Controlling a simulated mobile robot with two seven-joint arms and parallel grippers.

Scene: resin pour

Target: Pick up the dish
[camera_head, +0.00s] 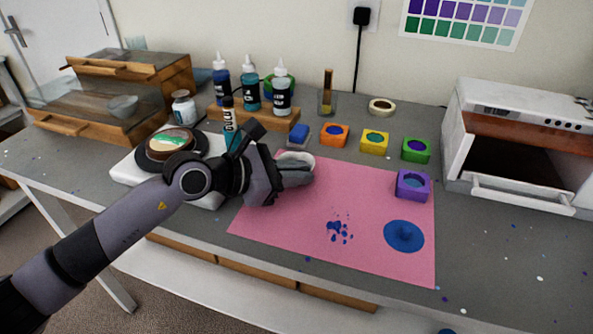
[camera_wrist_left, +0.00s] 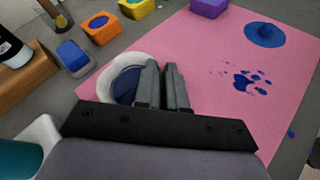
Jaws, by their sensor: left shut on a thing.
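A pale round dish (camera_head: 299,158) with blue inside is at the upper left corner of the pink mat (camera_head: 340,180). The dish also shows in the left wrist view (camera_wrist_left: 115,68), where the fingers cover its right side. My left gripper (camera_head: 297,174) is shut on the dish's rim, with one finger over the inside. The gripper's two fingers stand close together in the left wrist view (camera_wrist_left: 163,88). I cannot tell whether the dish touches the mat. My right gripper is not in view.
Orange (camera_head: 334,135), yellow (camera_head: 375,142), green (camera_head: 416,150) and purple (camera_head: 412,186) molds stand behind and right. A wooden rack of bottles (camera_head: 282,119) is behind the gripper. A white oven (camera_head: 520,150) is far right.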

